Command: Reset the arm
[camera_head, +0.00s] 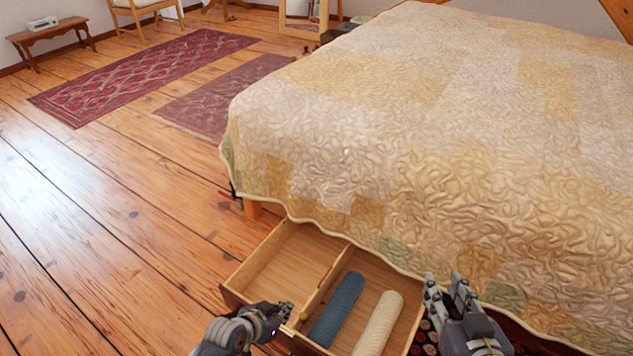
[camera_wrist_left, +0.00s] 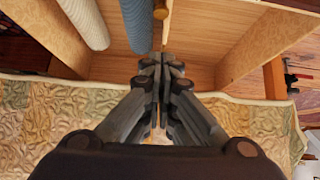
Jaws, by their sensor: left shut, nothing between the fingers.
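My left gripper (camera_head: 286,312) is at the front edge of the open under-bed drawer (camera_head: 262,262), its fingers shut and empty. In the left wrist view its fingertips (camera_wrist_left: 162,62) meet over the drawer interior, close to the wooden divider (camera_wrist_left: 165,32). My right gripper (camera_head: 446,284) is at the drawer's right side, in front of the bed; its two fingers stand apart with nothing seen between them.
The drawer's right compartment holds a blue roll (camera_head: 338,308) and a cream roll (camera_head: 379,322); its left compartment looks empty. A quilted bed (camera_head: 400,130) stands behind. Two rugs (camera_head: 145,75) (camera_head: 222,95) lie at the back left. Open wooden floor (camera_head: 90,210) is at left.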

